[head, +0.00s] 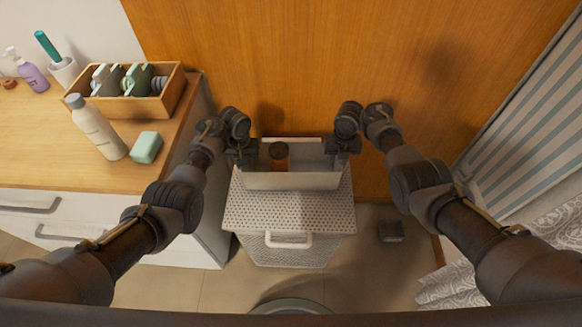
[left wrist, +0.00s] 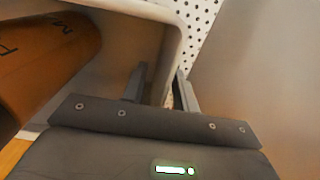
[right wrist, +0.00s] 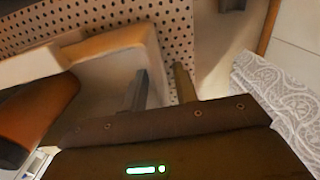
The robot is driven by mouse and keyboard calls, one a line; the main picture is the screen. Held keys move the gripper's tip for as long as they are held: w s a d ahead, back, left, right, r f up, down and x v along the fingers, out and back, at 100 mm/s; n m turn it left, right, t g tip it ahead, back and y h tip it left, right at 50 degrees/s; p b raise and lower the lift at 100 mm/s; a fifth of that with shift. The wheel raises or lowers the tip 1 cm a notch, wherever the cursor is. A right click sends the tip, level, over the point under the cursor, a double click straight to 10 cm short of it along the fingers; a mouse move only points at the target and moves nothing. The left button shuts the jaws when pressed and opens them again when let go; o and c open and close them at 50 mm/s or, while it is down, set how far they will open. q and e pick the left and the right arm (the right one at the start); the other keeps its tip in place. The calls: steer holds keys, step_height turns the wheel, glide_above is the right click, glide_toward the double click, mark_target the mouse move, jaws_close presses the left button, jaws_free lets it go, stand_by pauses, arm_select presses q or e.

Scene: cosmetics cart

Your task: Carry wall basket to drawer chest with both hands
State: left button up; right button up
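The wall basket (head: 291,181) is a small pale open-topped box in the middle of the head view, with an orange-brown jar (head: 279,157) inside. My left gripper (head: 245,152) is at its left end and my right gripper (head: 340,150) at its right end. In the left wrist view the fingers (left wrist: 160,88) are close together with the basket's end wall between them. The right wrist view shows the same at the other end, with its fingers (right wrist: 161,88) astride the wall. A white cabinet with drawers (head: 120,225) and a wooden top stands at left.
A white perforated box (head: 265,215) with a handle is below the basket; contact between them is unclear. The wooden top holds a wooden organizer (head: 171,95), a pale bottle (head: 98,130) and a green block (head: 146,147). A wooden panel (head: 400,50) rises behind.

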arm_select(q)
jaws_close()
arm_select(e)
jaws_close()
arm_select(q)
steer(key=shift+r, duration=0.1)
arm_select(e)
steer(key=shift+r, duration=0.1)
